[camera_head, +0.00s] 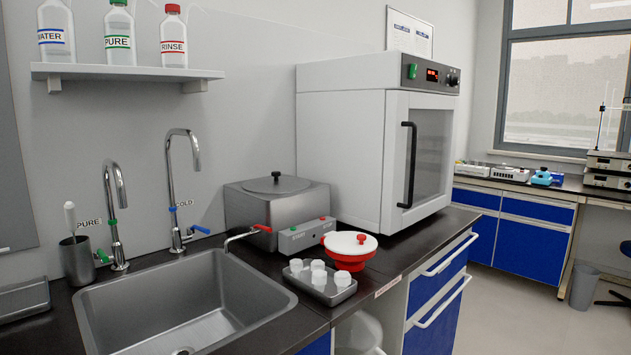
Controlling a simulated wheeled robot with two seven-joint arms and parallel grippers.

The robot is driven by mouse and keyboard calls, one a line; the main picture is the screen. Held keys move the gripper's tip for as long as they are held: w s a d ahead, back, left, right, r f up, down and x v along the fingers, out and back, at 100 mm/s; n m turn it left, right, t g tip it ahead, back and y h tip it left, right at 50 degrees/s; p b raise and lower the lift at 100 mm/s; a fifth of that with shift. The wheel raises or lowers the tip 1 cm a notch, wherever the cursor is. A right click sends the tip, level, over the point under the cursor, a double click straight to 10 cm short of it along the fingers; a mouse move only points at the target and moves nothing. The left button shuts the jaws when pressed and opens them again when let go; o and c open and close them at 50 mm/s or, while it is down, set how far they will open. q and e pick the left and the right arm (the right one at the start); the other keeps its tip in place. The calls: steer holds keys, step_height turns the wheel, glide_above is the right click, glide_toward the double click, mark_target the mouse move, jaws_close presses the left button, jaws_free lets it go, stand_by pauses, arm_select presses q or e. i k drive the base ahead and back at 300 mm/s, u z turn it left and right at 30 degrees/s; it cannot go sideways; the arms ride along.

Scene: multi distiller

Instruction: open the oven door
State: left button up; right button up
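The oven (345,150) is a large white box on the dark counter, right of the middle in the head view. Its door (431,150) has a glass window and faces right. A black vertical handle (408,165) runs along the door's left edge. The door looks shut. A control panel with a green switch and a red display (432,75) sits above the door. Neither of my grippers shows in the head view.
A sink (190,300) with two taps is at the front left. A metal water bath (278,208), a red and white lidded bowl (350,248) and a tray of small white containers (333,294) stand left of the oven. Floor (525,315) is free at the right.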

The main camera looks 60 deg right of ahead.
mark_target(421, 128)
steer(key=z, duration=2.5)
steer(key=k, duration=0.5)
steer(key=z, duration=0.65)
steer(key=i, duration=2.1)
steer(key=u, duration=0.9)
